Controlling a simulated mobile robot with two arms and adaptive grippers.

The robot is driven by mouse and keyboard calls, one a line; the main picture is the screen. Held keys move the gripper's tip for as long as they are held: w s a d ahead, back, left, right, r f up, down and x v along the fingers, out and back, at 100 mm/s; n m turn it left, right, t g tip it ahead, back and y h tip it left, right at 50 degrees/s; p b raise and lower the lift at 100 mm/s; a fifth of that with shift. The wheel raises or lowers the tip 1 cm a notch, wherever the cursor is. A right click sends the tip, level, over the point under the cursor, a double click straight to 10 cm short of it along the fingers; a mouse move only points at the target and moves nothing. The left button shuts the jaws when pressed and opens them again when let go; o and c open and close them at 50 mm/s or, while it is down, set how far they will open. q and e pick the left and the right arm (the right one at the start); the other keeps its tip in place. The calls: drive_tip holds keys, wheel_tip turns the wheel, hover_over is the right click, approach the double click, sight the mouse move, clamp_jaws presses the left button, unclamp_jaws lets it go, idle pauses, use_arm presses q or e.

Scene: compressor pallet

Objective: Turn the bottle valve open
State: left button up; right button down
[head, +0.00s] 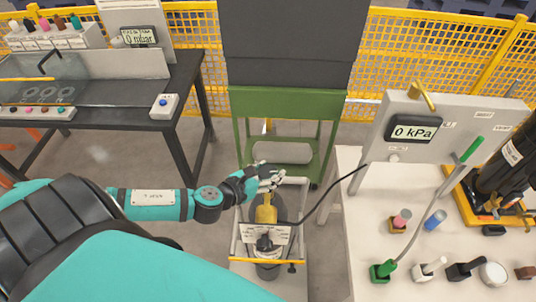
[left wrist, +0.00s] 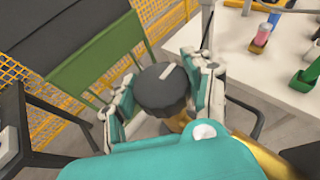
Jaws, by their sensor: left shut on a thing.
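The bottle valve's dark ribbed handwheel (left wrist: 162,86), with a pale mark on its top, sits between the two fingers of my left gripper (left wrist: 163,97) in the left wrist view. The gripper is shut on it from both sides. In the head view my left gripper (head: 266,178) is at the top of the yellow valve body (head: 266,214) and hides most of the handwheel. The grey bottle (head: 251,213) stands upright in a white-framed trolley (head: 236,246). How far the valve is turned cannot be told. My right gripper is not in view.
A black hose (head: 333,192) runs from the bottle toward the white bench (head: 350,172). The bench panel's display (head: 413,132) reads 0 kPa. A green stand (head: 285,105) is behind the trolley; a dark table (head: 150,105) is at left.

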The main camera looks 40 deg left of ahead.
use_arm(q)
drive_tip(key=shift+d+r+n+y, duration=0.1)
drive_tip(key=shift+n+y, duration=0.8)
drive_tip(key=shift+y, duration=0.1)
drive_tip(key=shift+n+y, duration=1.5)
drive_tip(key=shift+y, duration=0.3)
drive_tip(key=o, duration=1.2)
drive_tip(key=shift+s, duration=0.45)
drive_tip(key=v, duration=1.1)
drive_tip(key=shift+w+d+r, duration=0.1)
drive_tip(key=shift+d+r, duration=0.05)
drive_tip(key=shift+r, duration=0.05)
